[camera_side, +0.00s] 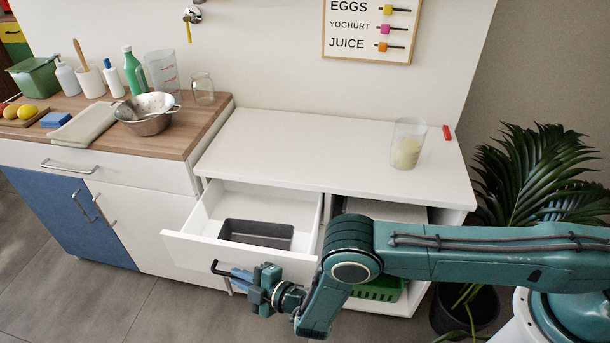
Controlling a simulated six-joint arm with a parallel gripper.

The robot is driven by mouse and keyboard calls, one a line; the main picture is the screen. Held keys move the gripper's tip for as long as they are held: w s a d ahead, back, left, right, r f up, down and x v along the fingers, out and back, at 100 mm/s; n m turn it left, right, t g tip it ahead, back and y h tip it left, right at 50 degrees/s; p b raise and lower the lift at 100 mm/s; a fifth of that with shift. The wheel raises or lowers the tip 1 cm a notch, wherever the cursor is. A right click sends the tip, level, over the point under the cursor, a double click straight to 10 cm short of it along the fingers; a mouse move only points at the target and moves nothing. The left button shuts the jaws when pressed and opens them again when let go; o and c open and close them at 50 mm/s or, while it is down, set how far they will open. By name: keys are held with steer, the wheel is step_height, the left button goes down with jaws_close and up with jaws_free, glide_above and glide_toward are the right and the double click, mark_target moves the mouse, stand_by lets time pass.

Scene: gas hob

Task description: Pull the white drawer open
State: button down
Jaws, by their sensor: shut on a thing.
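The white drawer (185,249) stands pulled out from the white cabinet (290,143), below its top on the left side. A dark grey tray (256,234) lies inside the drawer. The drawer front carries a dark handle (214,267) in its middle. My gripper (236,276) is at this handle, in front of the drawer, and is shut on it. My fingers hide part of the handle.
A glass with pale contents (408,143) and a small red object (447,133) stand on the cabinet top. A green basket (380,289) sits in the open compartment behind my arm. A plant (535,175) stands at the right. The floor (110,309) at front left is clear.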

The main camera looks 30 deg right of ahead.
steer(key=shift+a, duration=0.1)
stand_by(0.3)
steer(key=c, duration=1.5)
jaws_free()
steer(key=shift+s, duration=0.25)
steer(key=v, duration=0.7)
steer(key=shift+r, duration=0.1)
